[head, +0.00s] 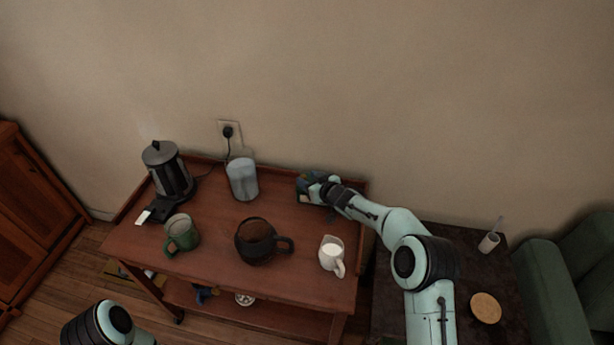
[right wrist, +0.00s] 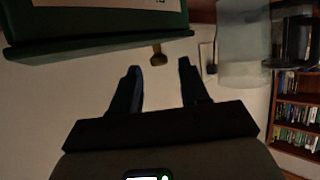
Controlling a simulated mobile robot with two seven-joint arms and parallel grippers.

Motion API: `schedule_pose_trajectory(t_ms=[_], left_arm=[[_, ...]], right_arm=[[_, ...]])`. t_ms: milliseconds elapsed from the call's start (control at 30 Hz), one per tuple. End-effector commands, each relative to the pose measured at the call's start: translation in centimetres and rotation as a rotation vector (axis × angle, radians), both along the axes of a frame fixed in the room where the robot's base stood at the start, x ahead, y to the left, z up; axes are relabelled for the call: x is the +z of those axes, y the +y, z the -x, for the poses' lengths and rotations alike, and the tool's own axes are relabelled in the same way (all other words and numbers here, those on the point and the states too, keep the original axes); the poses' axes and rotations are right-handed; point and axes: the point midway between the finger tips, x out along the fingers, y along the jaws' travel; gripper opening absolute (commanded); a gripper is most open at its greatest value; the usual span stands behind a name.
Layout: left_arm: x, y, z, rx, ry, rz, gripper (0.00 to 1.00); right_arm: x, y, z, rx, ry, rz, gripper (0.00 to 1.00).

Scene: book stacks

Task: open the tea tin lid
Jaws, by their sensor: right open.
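The tea tin (head: 302,184) is a dark box at the back right of the wooden cart, partly hidden by my right gripper (head: 316,189). In the right wrist view, a dark green body with a pale label, which I take for the tin (right wrist: 90,22), fills the upper left. A wider green rim, probably the lid (right wrist: 100,46), runs along its edge, with a small brass-coloured knob (right wrist: 158,56) beside it. My right gripper (right wrist: 160,72) is open, its fingers apart with nothing between them; the knob lies just beyond the fingertips. My left gripper is out of view.
On the cart (head: 210,228) stand a kettle (head: 167,172), a clear pitcher (head: 242,178), a green mug (head: 181,234), a dark pot (head: 256,241) and a white creamer (head: 332,255). The wall (head: 300,80) is close behind. A dark side table (head: 455,260) stands right.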

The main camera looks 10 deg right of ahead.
Motion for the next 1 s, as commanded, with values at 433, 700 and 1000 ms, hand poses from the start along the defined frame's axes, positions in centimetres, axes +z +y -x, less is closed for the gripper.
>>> schedule_pose_trajectory(t_ms=[433,700,1000], left_arm=[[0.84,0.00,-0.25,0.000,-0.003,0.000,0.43],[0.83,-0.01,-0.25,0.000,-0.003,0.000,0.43],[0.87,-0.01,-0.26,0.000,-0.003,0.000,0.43]], right_arm=[[-0.62,0.53,-1.39,-0.001,0.000,0.000,0.45],[-0.60,0.52,-1.37,-0.001,0.000,0.000,0.00],[-0.35,0.36,-1.34,-0.003,-0.009,-0.022,0.00]])
